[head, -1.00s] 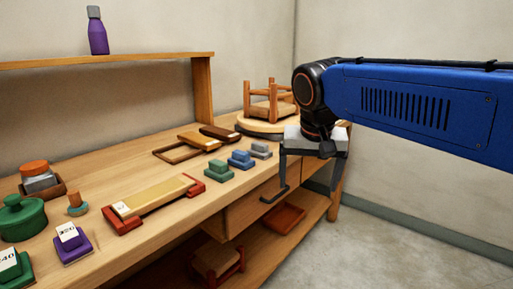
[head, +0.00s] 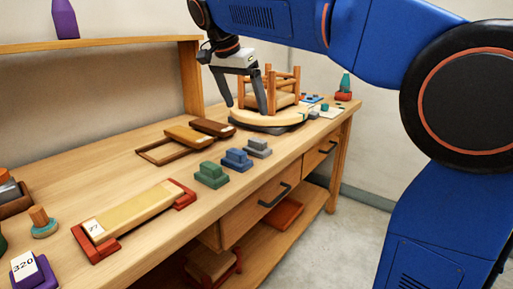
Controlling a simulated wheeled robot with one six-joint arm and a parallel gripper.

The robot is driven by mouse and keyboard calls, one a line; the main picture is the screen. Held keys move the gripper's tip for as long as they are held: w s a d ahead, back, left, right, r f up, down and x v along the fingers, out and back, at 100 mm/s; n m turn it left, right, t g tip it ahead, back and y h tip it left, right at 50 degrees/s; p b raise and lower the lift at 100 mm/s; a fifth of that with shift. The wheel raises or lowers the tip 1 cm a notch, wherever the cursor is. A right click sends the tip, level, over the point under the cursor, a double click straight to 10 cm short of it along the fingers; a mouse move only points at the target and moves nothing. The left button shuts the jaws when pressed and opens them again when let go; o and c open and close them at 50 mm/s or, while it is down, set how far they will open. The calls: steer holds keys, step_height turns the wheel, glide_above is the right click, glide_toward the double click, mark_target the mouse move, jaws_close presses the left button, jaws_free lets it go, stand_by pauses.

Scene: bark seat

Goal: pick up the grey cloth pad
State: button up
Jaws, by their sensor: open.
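A small grey stepped block (head: 258,148), which looks like the grey pad, sits on the wooden workbench near its front edge. It is at the right end of a short row, beside a blue block (head: 237,159) and a green block (head: 211,175) of like shape. My gripper (head: 247,109) is open and empty, pointing down, with its fingers above the grey block in the picture and apart from it. The fingers show in front of a round wooden turntable (head: 292,118) bearing a small wooden stool (head: 283,98).
Wooden trays with brown blocks (head: 185,136) lie left of the row. A long tan block in a red holder (head: 182,195) lies nearer. A shelf with a purple bottle (head: 65,20) stands behind. Small items, including a teal-and-red bottle (head: 344,88), are at the far right end.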

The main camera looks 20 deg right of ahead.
mark_target(256, 140)
steer(key=x, duration=1)
steer(key=shift+f, duration=0.15)
steer(key=shift+s+x, duration=0.2)
steer(key=shift+x, duration=2.55)
steer(key=shift+c, duration=0.5)
steer(key=c, duration=1.1)
steer(key=shift+o, duration=0.2)
step_height(256, 140, up, 10)
